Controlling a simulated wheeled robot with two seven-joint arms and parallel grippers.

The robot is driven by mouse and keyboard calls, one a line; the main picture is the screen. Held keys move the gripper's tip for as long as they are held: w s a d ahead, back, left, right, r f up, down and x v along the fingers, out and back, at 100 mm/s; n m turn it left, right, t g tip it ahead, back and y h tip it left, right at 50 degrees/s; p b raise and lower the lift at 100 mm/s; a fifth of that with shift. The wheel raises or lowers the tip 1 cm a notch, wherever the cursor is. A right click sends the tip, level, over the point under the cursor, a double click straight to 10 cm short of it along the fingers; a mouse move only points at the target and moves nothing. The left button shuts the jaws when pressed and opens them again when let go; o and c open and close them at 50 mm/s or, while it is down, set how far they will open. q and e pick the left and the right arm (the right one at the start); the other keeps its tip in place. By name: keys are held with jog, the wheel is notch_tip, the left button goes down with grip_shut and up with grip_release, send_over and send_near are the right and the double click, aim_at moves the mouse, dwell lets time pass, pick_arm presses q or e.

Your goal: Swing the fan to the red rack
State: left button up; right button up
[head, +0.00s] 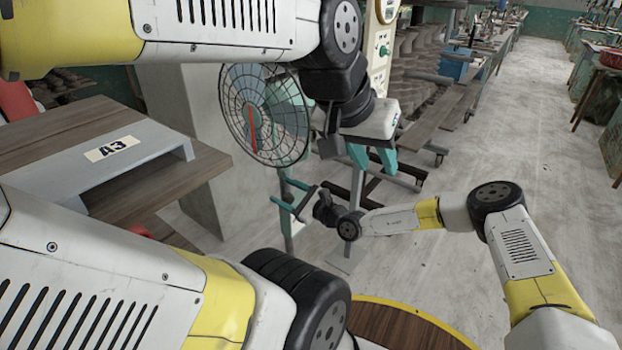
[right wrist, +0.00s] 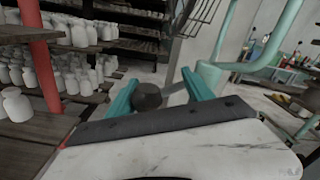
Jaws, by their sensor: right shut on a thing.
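The fan (head: 265,115) has a round wire cage and teal parts, and stands on a teal pole at the centre of the head view. Part of its cage (right wrist: 197,14) and a teal tube (right wrist: 231,42) show in the right wrist view. My right gripper (head: 289,199) is shut on a dark round knob (right wrist: 147,95) at the fan's pole, below the cage. A rack with a red post (right wrist: 42,72) and wooden shelves of white bottles stands at left in the right wrist view. My left gripper (head: 372,160) is open and empty, pointing down right of the fan.
A wooden table (head: 95,130) with a grey stand marked A3 (head: 112,149) is at the left. A pale pillar (head: 180,100) stands behind the fan. Wheeled racks (head: 430,115) stand behind my left gripper. The floor at right (head: 535,130) is clear.

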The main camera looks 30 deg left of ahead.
jog(key=s+d, duration=0.1)
jog(key=d, duration=0.6)
jog(key=shift+d+f, duration=0.2)
jog(key=shift+d, duration=0.05)
jog(key=shift+s+d, duration=0.1)
jog(key=shift+s, duration=0.05)
jog(key=s+d, duration=0.5)
jog(key=d, duration=0.1)
jog(key=shift+s+d, duration=0.2)
jog(key=shift+d, duration=0.2)
dwell(0.3)
